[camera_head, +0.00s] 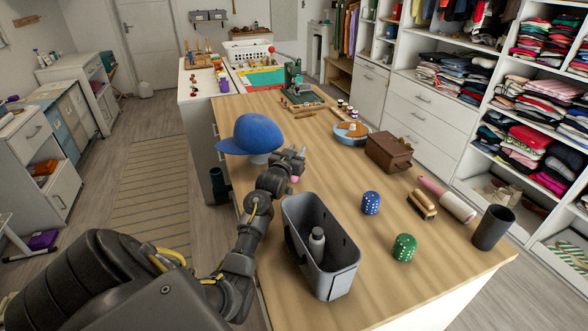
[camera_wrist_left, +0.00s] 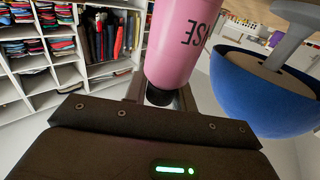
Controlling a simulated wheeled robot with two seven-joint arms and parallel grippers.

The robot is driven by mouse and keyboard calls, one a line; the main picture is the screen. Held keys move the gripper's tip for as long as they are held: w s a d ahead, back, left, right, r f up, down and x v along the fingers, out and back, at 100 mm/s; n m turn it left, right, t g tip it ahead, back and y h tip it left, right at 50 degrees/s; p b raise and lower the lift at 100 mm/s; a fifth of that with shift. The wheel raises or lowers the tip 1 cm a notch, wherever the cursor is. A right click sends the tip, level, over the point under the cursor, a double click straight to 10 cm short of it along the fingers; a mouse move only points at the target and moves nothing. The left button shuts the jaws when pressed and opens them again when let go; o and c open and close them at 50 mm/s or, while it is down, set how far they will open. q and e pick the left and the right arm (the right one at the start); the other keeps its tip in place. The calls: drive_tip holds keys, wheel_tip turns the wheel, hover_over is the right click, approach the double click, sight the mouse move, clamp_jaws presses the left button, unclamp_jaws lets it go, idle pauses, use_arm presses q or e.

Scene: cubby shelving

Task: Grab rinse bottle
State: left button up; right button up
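A pink bottle with dark lettering and a black cap (camera_wrist_left: 174,45) fills the upper middle of the left wrist view. Its far end is cut off by the picture's edge. In the head view only a small pink patch of it (camera_head: 294,179) shows just below my left gripper (camera_head: 298,156); the rest is hidden. In the wrist view the black cap lies between the fingers of my left gripper (camera_wrist_left: 162,92), close to both. I cannot tell whether they press on it. My right gripper is not in view.
A blue cap (camera_head: 252,134) on a stand is close beside my left gripper. A grey bin (camera_head: 345,283) with a grey bottle (camera_head: 317,243) inside stands nearer. Blue dice (camera_head: 371,203), green dice (camera_head: 404,247) and a brown case (camera_head: 388,152) are to the right. The table middle is clear.

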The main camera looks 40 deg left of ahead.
use_arm(q)
clamp_jaws()
drive_tip(key=shift+r, duration=0.1)
